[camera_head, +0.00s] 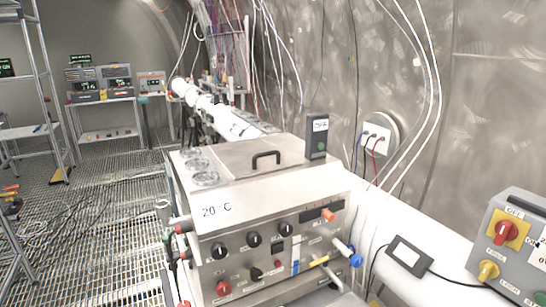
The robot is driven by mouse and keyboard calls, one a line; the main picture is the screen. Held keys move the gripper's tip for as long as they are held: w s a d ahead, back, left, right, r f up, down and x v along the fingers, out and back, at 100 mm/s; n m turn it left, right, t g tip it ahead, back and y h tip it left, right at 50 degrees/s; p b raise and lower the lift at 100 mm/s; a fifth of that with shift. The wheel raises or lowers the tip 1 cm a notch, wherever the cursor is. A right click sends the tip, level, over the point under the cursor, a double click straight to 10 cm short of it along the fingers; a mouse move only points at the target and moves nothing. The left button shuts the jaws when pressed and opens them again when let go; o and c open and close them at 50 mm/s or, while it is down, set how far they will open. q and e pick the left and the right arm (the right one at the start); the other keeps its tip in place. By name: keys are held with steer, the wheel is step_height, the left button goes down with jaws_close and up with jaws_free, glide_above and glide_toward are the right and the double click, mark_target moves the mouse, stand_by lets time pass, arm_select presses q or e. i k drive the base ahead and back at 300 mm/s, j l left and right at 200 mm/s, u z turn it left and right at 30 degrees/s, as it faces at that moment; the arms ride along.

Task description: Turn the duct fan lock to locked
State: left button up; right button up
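A grey control box (478,262) stands at the right edge, partly cut off by the frame. On it is a red rotary switch (504,232) on a yellow plate with "OFF" above it. Below it is a smaller yellow knob (488,270) with small lettering above and below that seems to read "FREE" and "LOCK". The knob's exact pointing direction is too small to tell. A green button (540,298) sits at the lower right of the box. Neither of my grippers is in view.
A steel bath unit (262,213) marked "20 °C", with several knobs and a black lid handle, fills the middle. A small dark-framed display (408,255) with a cable lies on the white duct (385,225) left of the box. Shelves and grating floor are at left.

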mark_target(489, 268)
steer(key=l+z, duration=0.3)
steer(key=l, duration=0.15)
steer(key=j+z, duration=0.15)
steer(key=z, duration=0.25)
steer(key=j+z, duration=0.15)
steer(key=z, duration=0.25)
steer(key=k+j+z, duration=0.1)
steer(key=z, duration=0.3)
steer(key=k+j+u, duration=0.1)
steer(key=u, duration=0.25)
steer(key=k+j+u, duration=0.1)
steer(key=u, duration=0.25)
steer(key=j+u, duration=0.2)
steer(key=u, duration=0.15)
